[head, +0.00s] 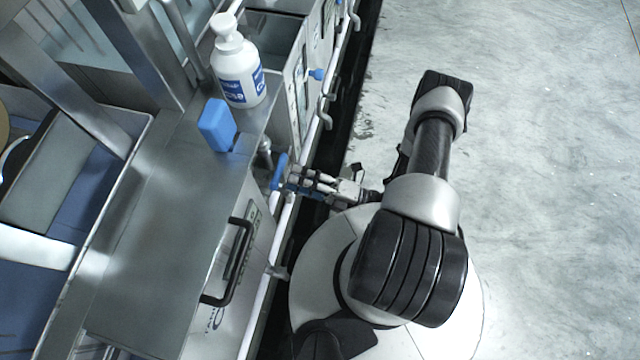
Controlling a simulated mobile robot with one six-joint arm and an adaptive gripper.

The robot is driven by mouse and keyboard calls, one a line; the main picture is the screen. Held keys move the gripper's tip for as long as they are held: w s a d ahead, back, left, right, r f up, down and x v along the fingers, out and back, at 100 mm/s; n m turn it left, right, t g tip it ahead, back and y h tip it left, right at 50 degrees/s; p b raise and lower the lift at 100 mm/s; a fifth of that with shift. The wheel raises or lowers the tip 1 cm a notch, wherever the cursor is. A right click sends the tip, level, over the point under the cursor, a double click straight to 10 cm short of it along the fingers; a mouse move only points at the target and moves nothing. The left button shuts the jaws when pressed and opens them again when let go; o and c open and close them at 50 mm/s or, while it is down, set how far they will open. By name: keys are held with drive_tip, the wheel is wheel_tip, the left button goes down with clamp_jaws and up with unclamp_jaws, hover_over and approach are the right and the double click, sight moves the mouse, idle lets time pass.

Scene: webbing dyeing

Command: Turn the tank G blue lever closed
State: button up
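A blue lever (279,171) sits at the front of the metal tank unit, beside a short metal fitting. My gripper (293,181) reaches in from the right, with its fingertips at the lever, overlapping it in the picture. I cannot tell whether the fingers touch or grip it, or how far apart they are. The front panel (252,218) below carries a dark marking that I cannot read clearly, so the tank's letter is uncertain. A second blue lever (318,74) is farther along the same front.
A white pump bottle (238,72) and a blue block (217,126) stand on the metal top (165,235). A black handle (236,262) and a white pipe (283,225) run along the front. The grey floor (545,150) at right is clear.

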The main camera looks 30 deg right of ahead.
drive_tip(key=v, duration=0.6)
idle(0.6)
drive_tip(key=s+r+m+g+h, duration=0.1)
drive_tip(key=r+m+g+h, duration=0.2)
drive_tip(key=r+m, duration=0.6)
drive_tip(key=s+a+r+m+g+h, duration=0.1)
drive_tip(key=r+m+h, duration=0.6)
drive_tip(key=r, duration=0.8)
drive_tip(key=s+a+r+m+g+h, duration=0.1)
drive_tip(key=s+r+m+g+h, duration=0.2)
drive_tip(key=r+m, duration=0.8)
drive_tip(key=shift+s+r+m+g+h, duration=0.3)
drive_tip(key=shift+r+g+h, duration=0.5)
drive_tip(key=shift+r+h, duration=0.25)
drive_tip(key=shift+a, duration=0.1)
